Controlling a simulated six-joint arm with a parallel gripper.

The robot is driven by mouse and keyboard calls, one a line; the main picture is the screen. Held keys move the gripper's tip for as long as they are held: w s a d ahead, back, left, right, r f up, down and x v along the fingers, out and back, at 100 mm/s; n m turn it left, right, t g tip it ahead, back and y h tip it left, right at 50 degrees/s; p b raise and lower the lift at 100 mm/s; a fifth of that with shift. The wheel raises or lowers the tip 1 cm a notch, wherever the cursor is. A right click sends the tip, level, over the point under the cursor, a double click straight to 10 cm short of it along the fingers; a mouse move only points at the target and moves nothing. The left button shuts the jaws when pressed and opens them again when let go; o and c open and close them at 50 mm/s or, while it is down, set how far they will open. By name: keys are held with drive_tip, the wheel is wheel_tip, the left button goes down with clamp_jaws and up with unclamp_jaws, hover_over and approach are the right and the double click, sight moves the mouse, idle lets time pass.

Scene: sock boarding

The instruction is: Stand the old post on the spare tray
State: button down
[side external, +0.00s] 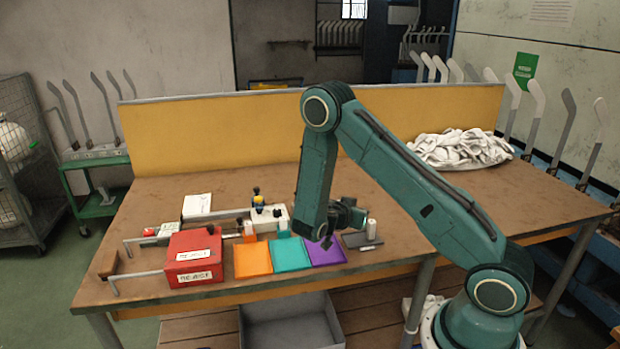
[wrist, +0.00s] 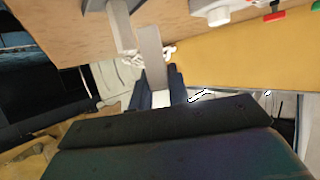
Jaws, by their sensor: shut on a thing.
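The old post (side external: 371,228) is a short, pale upright cylinder at the right end of the row of trays. The spare tray (side external: 352,241) is a small dark grey plate just under it; whether the post touches it I cannot tell. My gripper (side external: 360,215) reaches to the right over this tray, and its dark jaws are shut on the post. In the wrist view, my gripper (wrist: 159,88) shows dark fingers on either side of a pale piece, with a grey bar above it. My own arm hides part of the area left of the post.
Purple (side external: 325,251), teal (side external: 290,255) and orange (side external: 253,259) trays lie in a row to the left. A red box (side external: 194,258) stands beyond them. White cloth (side external: 460,149) is heaped at the right, and a yellow panel (side external: 215,137) closes the back.

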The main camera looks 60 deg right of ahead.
drive_tip(key=shift+f, duration=1.6)
drive_tip(key=shift+f, duration=0.6)
drive_tip(key=c, duration=1.6)
unclamp_jaws()
drive_tip(key=shift+r, duration=0.2)
drive_tip(key=shift+r, duration=0.5)
drive_tip(key=v, duration=1.2)
drive_tip(key=shift+f, duration=0.15)
